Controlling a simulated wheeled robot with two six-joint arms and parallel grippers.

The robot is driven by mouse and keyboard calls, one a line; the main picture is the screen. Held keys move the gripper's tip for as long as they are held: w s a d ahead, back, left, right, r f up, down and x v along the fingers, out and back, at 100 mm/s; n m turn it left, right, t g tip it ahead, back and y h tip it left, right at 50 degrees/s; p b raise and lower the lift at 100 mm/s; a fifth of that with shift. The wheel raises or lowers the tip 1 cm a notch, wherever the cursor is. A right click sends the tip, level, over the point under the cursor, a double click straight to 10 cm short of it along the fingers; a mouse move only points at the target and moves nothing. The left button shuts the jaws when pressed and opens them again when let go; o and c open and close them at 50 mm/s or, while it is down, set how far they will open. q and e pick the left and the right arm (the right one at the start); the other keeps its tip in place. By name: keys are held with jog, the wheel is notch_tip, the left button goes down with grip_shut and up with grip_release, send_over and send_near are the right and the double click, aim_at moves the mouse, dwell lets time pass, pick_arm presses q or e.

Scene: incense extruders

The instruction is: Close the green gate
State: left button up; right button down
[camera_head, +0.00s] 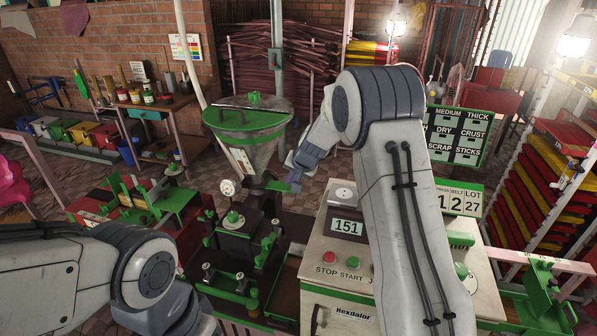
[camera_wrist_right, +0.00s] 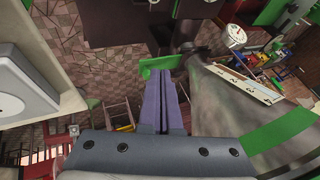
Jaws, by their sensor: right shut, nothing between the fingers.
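The green gate (camera_head: 277,186) shows as a small green piece below the metal hopper (camera_head: 262,150), partly covered by my right gripper. In the right wrist view a flat green plate (camera_wrist_right: 160,63), likely the same gate, lies just beyond the fingertips. My right gripper (camera_head: 294,182) is shut and empty, its two purple fingers (camera_wrist_right: 166,80) together and pointing at the plate. I cannot tell whether they touch it. My left arm comes in at the lower left, and its gripper is out of view.
A round gauge (camera_head: 227,187) and a black press with green knobs (camera_head: 236,245) stand left of the gate. A scale card (camera_wrist_right: 240,86) is on the hopper side.

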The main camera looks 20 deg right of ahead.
jog(key=w+d+f+m+h, duration=0.1)
jog(key=w+d+m, duration=0.15)
jog(key=d, duration=0.35)
pick_arm(q)
notch_tip(320, 180, up, 5)
jog(key=p, duration=0.4)
pick_arm(e)
jog(key=x, duration=1)
jog(key=shift+w+r+n+t, duration=0.2)
jog(key=shift+w+n+t, duration=0.15)
jog(key=shift+w+t, duration=0.05)
